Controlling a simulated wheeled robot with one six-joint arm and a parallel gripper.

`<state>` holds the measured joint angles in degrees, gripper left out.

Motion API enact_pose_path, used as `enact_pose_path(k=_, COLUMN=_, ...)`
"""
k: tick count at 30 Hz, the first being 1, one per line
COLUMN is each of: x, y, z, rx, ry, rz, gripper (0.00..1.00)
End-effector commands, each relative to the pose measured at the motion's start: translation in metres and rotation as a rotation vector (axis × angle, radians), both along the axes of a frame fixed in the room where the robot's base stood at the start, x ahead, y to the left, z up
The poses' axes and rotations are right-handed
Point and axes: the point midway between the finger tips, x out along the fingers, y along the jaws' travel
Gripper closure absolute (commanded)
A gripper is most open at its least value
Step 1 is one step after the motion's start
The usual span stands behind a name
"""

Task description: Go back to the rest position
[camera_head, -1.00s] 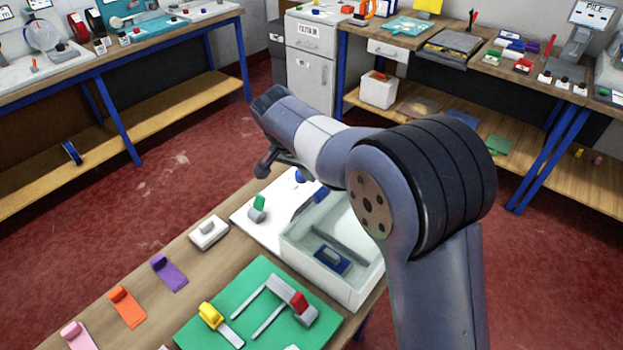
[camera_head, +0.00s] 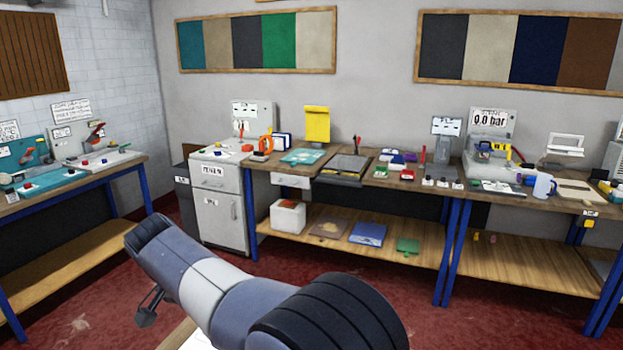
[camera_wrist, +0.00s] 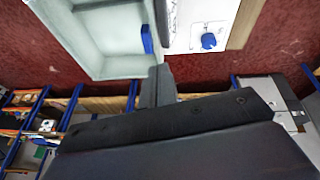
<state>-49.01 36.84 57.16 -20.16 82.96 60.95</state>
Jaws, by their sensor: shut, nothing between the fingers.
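My gripper (camera_head: 148,308) shows in the head view at the lower left, below my folded arm, above the red floor and close to the near bench. It also shows in the wrist view (camera_wrist: 158,84), where its fingers are together with nothing between them. In the wrist view it is near a pale open bin (camera_wrist: 98,55) and a white board (camera_wrist: 205,20). A blue piece (camera_wrist: 147,40) shows at the bin's edge and a blue knob (camera_wrist: 208,41) sits on the board.
In the head view, a bench (camera_head: 70,195) stands at the left. A long bench with tools and a lower shelf (camera_head: 345,240) runs along the back wall. A grey cabinet (camera_head: 217,210) stands between them. Red floor (camera_head: 105,285) is open in front.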

Motion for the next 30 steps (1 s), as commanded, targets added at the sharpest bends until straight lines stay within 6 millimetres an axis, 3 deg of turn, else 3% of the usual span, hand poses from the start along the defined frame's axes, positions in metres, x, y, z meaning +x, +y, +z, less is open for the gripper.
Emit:
enact_pose_path(k=12, x=0.022, y=-0.015, z=-0.069, rx=-0.003, ry=0.003, rz=-0.002, gripper=1.0)
enact_pose_path(k=18, x=0.029, y=-0.019, z=-0.092, rx=-0.002, ry=0.001, rz=-0.001, gripper=1.0)
enact_pose_path(k=30, x=0.029, y=-0.02, z=-0.087, rx=0.0, ry=0.0, rz=0.0, gripper=1.0)
